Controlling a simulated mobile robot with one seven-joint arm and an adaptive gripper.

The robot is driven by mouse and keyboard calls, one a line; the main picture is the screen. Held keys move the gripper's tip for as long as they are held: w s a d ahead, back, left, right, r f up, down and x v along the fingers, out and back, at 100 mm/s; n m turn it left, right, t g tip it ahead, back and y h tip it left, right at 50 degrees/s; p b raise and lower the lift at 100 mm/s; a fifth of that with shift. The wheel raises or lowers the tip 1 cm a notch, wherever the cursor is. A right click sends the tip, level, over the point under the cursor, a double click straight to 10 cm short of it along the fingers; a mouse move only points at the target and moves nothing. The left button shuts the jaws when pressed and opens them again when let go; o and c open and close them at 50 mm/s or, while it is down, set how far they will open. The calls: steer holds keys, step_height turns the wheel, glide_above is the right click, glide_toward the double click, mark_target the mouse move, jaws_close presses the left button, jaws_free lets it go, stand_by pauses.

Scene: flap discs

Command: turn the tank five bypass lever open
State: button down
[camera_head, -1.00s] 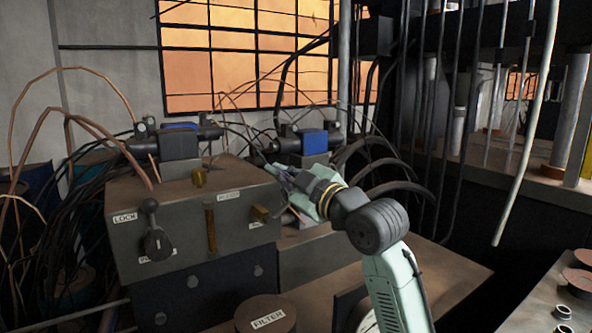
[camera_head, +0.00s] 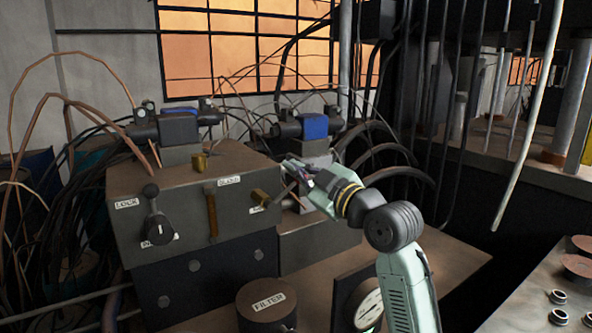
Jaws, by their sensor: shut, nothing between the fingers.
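A grey valve block (camera_head: 150,215) stands left of centre. A black lever with a ball knob (camera_head: 151,192) points up on its front, beside a LOCK label (camera_head: 127,203). A brass bar (camera_head: 211,213) hangs upright in the middle of the front, below a small label (camera_head: 230,181) too blurred to read. No lever is legibly marked as the tank five bypass. My gripper (camera_head: 290,168) is shut and empty, at the block's upper right corner. It looks apart from the knobbed lever and the brass bar. Thin grey rods (camera_head: 289,190) show just below it; whether it touches them is unclear.
A brass fitting (camera_head: 260,197) sticks out at the block's right. A round FILTER cap (camera_head: 266,302) and a gauge (camera_head: 368,309) stand low in front. Cables and hoses crowd the left and back. A panel with round parts (camera_head: 558,297) is at lower right.

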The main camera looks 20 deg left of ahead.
steer(key=shift+w+d+f+m, duration=0.1)
steer(key=shift+w+f+m, duration=0.05)
steer(key=shift+m, duration=0.15)
steer(key=shift+w+d+f+m+t+b, duration=0.2)
steer(key=shift+w+d+f+m+b, duration=0.15)
steer(key=shift+f+m+b, duration=0.4)
steer(key=shift+w+d+f+m+t+b, duration=0.25)
steer(key=shift+w+f+m+b, duration=0.2)
steer(key=shift+m, duration=0.45)
steer(key=shift+w+d+f+m+t+b, duration=0.15)
steer(key=shift+w+d+f+m+b, duration=0.25)
steer(key=shift+f+m, duration=0.4)
steer(key=shift+a+r, duration=0.1)
